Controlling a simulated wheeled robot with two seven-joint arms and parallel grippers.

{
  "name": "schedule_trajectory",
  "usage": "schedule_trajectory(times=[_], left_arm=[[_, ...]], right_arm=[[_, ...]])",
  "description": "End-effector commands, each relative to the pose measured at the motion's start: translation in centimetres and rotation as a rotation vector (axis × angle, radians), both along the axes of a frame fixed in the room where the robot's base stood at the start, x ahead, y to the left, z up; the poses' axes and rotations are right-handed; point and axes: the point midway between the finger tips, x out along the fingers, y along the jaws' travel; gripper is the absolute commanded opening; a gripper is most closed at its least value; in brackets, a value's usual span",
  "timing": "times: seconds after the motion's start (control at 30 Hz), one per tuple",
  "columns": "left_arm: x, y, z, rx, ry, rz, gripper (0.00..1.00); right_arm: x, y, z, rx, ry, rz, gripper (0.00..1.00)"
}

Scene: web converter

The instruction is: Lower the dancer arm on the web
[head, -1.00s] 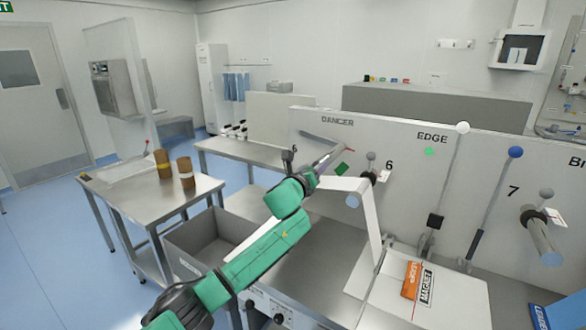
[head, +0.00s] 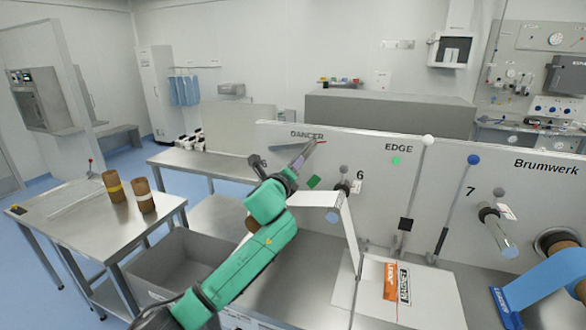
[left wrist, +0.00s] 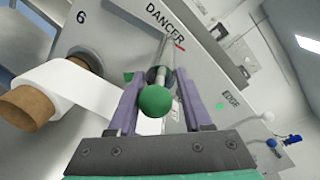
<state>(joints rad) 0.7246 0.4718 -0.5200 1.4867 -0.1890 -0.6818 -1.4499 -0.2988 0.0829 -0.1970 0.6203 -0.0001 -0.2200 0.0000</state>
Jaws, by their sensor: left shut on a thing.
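The panel marked DANCER (head: 306,135) stands behind the bench. My left gripper (head: 306,153) is at the panel just below that word. In the left wrist view, the purple fingers of my left gripper (left wrist: 160,88) are shut around the dancer arm's handle. The handle's green ball (left wrist: 155,101) sits between the fingers, with a rod running on towards the panel. A red mark (head: 320,142) lies just beside the fingertips, and a green mark (head: 313,182) lies lower on the panel. Much of the arm is hidden by the gripper.
A white web (head: 318,198) runs below and right of my left gripper; its brown roll (left wrist: 28,107) shows in the left wrist view. Levers with white (head: 427,140) and blue (head: 474,160) knobs stand further right. A grey bin (head: 180,270) is at lower left.

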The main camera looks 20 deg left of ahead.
Motion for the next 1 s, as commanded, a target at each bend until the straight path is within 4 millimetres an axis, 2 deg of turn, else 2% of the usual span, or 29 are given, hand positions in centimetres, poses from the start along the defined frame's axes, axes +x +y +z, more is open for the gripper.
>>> schedule_trajectory(times=[0.13,0.17,0.2,0.53,0.67,0.77,1.0], left_arm=[[0.0,0.4,-0.4,-0.002,0.01,0.011,0.0],[0.0,0.4,-0.4,-0.002,0.01,0.011,0.53],[0.0,0.4,-0.4,-0.002,0.01,0.011,0.69],[-0.1,0.1,-0.3,-0.001,0.006,0.004,0.69],[-1.2,0.1,-0.3,-0.001,0.004,0.003,0.69],[-3.2,-0.1,-0.3,0.001,0.003,0.001,0.69],[-9.5,-0.5,0.0,0.002,0.005,0.004,0.69]], right_arm=[[-0.1,0.0,0.0,0.001,0.001,0.001,0.5],[-0.1,0.0,0.0,0.001,0.001,0.001,0.5],[-0.1,0.1,0.0,0.0,0.002,0.001,0.5],[-0.2,0.5,-0.1,0.006,0.002,0.003,0.5],[-0.2,0.6,-0.7,0.007,0.004,0.003,0.5],[-0.2,0.5,-1.5,0.007,0.004,0.003,0.5],[-0.2,0.5,-4.0,0.006,0.003,0.003,0.5]])
